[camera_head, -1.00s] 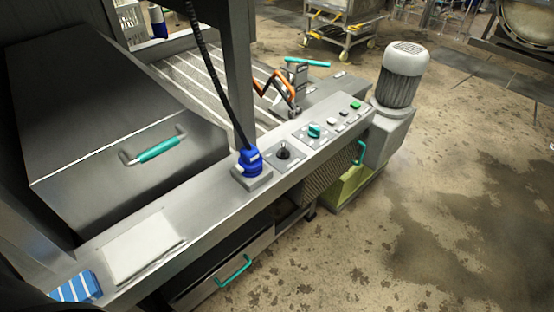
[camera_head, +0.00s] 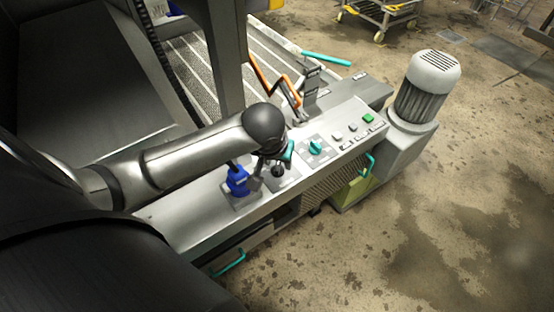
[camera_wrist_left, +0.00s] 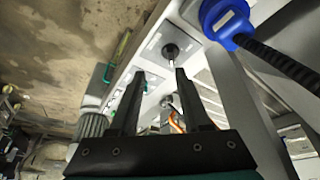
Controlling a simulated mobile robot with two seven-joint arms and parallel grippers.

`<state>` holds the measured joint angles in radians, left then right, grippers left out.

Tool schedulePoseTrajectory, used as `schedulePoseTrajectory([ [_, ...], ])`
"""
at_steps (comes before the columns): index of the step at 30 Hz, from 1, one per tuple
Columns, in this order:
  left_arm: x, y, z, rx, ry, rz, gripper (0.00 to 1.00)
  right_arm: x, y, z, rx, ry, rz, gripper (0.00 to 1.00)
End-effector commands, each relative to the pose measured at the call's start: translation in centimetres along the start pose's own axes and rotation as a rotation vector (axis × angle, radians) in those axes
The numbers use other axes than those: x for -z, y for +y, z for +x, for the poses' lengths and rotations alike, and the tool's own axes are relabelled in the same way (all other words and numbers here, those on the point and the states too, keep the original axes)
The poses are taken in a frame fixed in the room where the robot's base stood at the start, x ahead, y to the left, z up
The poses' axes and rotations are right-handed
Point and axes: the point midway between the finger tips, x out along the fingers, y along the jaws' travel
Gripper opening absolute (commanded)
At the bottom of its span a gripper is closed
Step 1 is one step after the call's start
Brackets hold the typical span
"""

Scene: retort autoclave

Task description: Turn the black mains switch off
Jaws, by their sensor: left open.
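The black mains switch (camera_head: 278,171) is a small round black knob on a square plate on the grey control ledge. It also shows in the left wrist view (camera_wrist_left: 170,51), just beyond the fingertips. My left gripper (camera_head: 267,164) is above the ledge, close by the switch, and partly hides its plate in the head view. In the left wrist view the two fingers (camera_wrist_left: 160,73) are apart with nothing between their tips. The switch appears ahead of the gap, nearer the right finger. I cannot tell whether a finger touches it. My right gripper is not in view.
A blue plug (camera_head: 237,181) with a black cable stands left of the switch. A teal knob (camera_head: 316,147), white buttons and a green button (camera_head: 369,118) lie to its right. A grey motor (camera_head: 429,85) stands at the ledge's far end. Orange-handled lever (camera_head: 285,88) rises behind.

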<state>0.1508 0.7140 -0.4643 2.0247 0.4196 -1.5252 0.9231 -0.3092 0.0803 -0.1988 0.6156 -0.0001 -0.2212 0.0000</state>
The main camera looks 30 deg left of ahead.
Motion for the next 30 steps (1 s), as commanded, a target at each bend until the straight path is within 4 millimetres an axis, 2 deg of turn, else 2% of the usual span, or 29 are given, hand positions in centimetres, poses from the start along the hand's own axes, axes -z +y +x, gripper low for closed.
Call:
schedulePoseTrajectory([
  [1,1.1,-0.6,-0.7,0.018,0.01,-0.025,0.47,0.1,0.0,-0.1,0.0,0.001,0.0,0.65],
  [3,1.8,-1.2,-1.2,0.034,0.013,-0.056,0.47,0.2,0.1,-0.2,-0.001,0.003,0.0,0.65],
  [8,2.3,-1.7,-1.0,0.048,0.014,-0.088,0.47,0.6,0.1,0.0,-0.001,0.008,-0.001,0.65],
  [11,2.2,-1.7,0.2,0.048,0.012,-0.088,0.47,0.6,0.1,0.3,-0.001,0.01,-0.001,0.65],
  [21,2.2,-1.9,6.5,0.047,0.013,-0.086,0.47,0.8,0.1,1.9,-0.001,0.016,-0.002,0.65],
  [30,2.3,-2.2,11.4,0.047,0.014,-0.085,0.47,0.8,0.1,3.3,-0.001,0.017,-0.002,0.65],
])
